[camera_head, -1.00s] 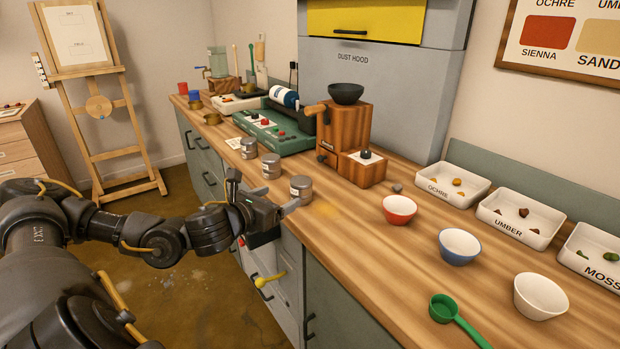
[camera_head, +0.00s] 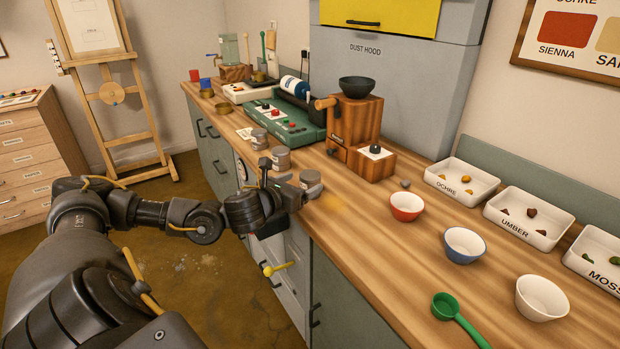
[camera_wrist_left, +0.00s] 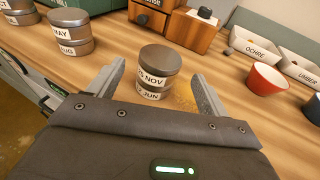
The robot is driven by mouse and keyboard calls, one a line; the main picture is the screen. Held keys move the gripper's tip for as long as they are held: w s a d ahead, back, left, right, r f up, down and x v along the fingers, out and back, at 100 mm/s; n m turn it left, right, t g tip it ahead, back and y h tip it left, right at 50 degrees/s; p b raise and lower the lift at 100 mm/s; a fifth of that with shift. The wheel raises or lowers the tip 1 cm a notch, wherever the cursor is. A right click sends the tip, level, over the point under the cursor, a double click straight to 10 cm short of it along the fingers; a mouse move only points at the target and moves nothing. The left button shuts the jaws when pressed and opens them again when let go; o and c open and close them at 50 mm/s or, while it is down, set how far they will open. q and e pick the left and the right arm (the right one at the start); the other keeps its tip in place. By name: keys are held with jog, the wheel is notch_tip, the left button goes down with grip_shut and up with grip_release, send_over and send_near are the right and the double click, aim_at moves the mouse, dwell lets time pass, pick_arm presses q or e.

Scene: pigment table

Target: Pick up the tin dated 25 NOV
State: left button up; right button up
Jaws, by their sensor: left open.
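The tin dated NOV (camera_wrist_left: 160,60) is a round grey tin with a white label, the first digits partly cut by the curve. It stands on top of another tin labelled JUN (camera_wrist_left: 152,92), near the counter's front edge. This stack (camera_head: 311,180) also shows in the head view, partly behind my gripper. My left gripper (camera_head: 296,186) is open and empty at the stack. In the left wrist view, its fingers (camera_wrist_left: 157,72) spread to either side of the stack, with no visible contact. My right gripper is in neither view.
A stack labelled MAY and AUG (camera_wrist_left: 72,32) stands to the left, with another stack (camera_head: 259,139) farther back. A wooden grinder (camera_head: 356,120) stands behind. A red bowl (camera_head: 405,207) sits to the right.

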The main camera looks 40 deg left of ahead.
aim_at(304, 181)
pick_arm(q)
jog(key=shift+w, duration=0.3)
jog(key=p+x, duration=0.2)
jog(key=x, duration=0.1)
jog(key=shift+w+a, duration=0.1)
jog(key=shift+w, duration=0.25)
jog(key=shift+w+f, duration=0.25)
jog(key=shift+w, duration=0.2)
jog(key=c, duration=1.1)
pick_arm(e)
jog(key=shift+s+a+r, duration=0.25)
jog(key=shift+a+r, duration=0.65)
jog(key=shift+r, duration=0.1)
